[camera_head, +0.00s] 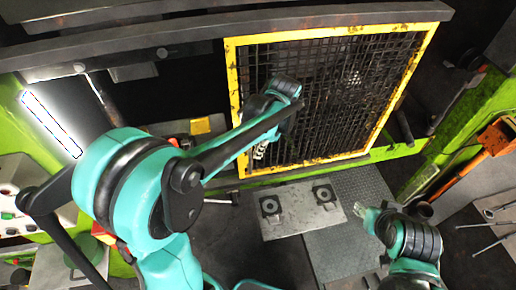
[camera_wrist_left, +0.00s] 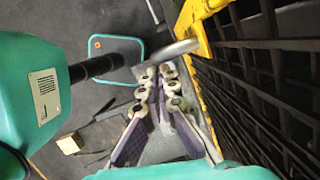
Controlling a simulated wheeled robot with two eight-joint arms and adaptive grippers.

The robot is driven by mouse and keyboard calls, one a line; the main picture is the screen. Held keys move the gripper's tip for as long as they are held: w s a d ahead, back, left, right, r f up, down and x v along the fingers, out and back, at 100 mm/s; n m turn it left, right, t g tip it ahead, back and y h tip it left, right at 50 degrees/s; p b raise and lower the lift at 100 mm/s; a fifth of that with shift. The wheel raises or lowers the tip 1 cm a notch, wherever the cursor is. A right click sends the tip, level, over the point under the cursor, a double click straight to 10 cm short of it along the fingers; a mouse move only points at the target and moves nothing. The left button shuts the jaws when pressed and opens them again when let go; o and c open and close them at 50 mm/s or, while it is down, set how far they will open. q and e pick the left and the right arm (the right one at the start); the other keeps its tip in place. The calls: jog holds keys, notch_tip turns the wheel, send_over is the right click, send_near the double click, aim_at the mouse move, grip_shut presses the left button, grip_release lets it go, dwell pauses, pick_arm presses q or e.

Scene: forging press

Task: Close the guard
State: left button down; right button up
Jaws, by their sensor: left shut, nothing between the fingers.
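The guard (camera_head: 330,95) is a dark wire mesh panel in a worn yellow frame. It covers the right part of the press front, and the part to its left is uncovered. My left gripper (camera_head: 260,150) is at the guard's left edge, partly hidden by my arm. In the left wrist view, the left gripper (camera_wrist_left: 158,78) is shut and empty. Its fingertips are close to a grey handle bar (camera_wrist_left: 168,58) fixed to the yellow frame (camera_wrist_left: 203,12); contact is unclear. My right gripper (camera_head: 366,214) is low at right, away from the guard, its jaws unclear.
A dark beam (camera_head: 200,28) runs above the guard and a green rail (camera_head: 375,154) below it. A grey plate (camera_head: 302,208) with two black fittings lies beneath. An orange part (camera_head: 495,135) and tools (camera_head: 495,240) are at right. A lit tube (camera_head: 50,122) is at left.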

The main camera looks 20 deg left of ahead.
pick_arm(q)
jog(key=shift+w+f, duration=0.1)
jog(key=shift+w, duration=0.1)
jog(key=shift+s+a, duration=0.1)
jog(key=shift+s, duration=0.05)
jog(key=s+a+b, duration=0.1)
jog(key=s+a, duration=0.7)
jog(key=a, duration=0.7)
jog(key=s+a+b, duration=0.2)
jog(key=s+a, duration=0.7)
jog(key=a, duration=0.6)
jog(key=s+a+b, duration=0.1)
jog(key=s+a, duration=0.8)
jog(key=a, duration=0.6)
jog(key=shift+b, duration=0.4)
jog(key=shift+w, duration=0.1)
